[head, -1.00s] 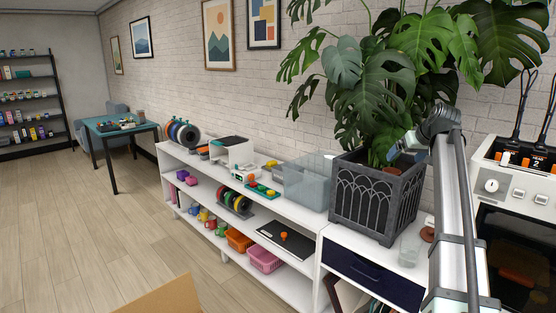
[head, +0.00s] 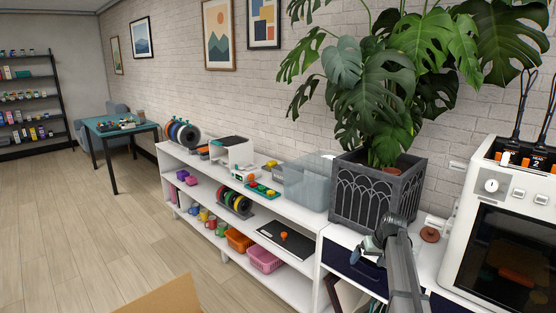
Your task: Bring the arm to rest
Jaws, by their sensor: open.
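My arm (head: 404,265) rises from the bottom edge at the right in the head view. Its end is bent over in front of the dark planter. The arm's lower part is cut off by the picture's bottom edge.
A dark planter (head: 360,200) with a large leafy plant (head: 385,85) stands right behind my arm. A white 3D printer (head: 487,215) is at the right. A clear bin (head: 308,183) stands on the white shelf (head: 308,238). The wooden floor (head: 85,235) at the left is open.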

